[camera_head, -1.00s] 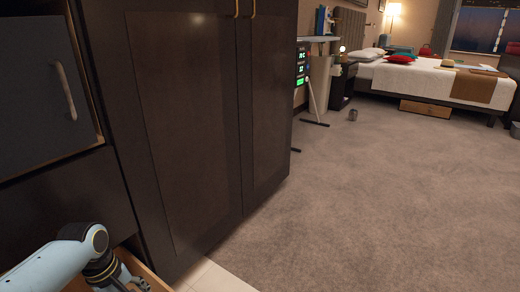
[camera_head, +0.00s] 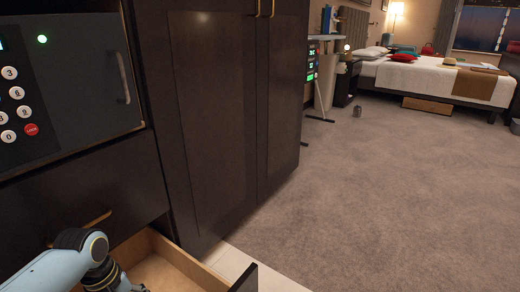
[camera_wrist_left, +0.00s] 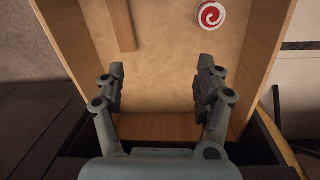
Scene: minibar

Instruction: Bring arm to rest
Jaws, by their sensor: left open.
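My left arm comes in at the bottom left of the head view, over an open wooden drawer (camera_head: 165,268). In the left wrist view my left gripper (camera_wrist_left: 160,85) is open, with nothing between its fingers. Its fingers point into the drawer, whose pale wooden side wall (camera_wrist_left: 262,40) shows at the right. A round red and white swirl object (camera_wrist_left: 211,15) lies in the drawer beyond the right finger, apart from it. A narrow wooden strip (camera_wrist_left: 122,25) lies beyond the left finger. My right gripper is in neither view.
A dark safe (camera_head: 85,90) with a keypad and green light stands above a closed drawer with a brass handle (camera_head: 82,228). A tall dark cabinet (camera_head: 215,120) stands right of the open drawer. Carpet (camera_head: 390,200) is open toward the bed (camera_head: 435,78).

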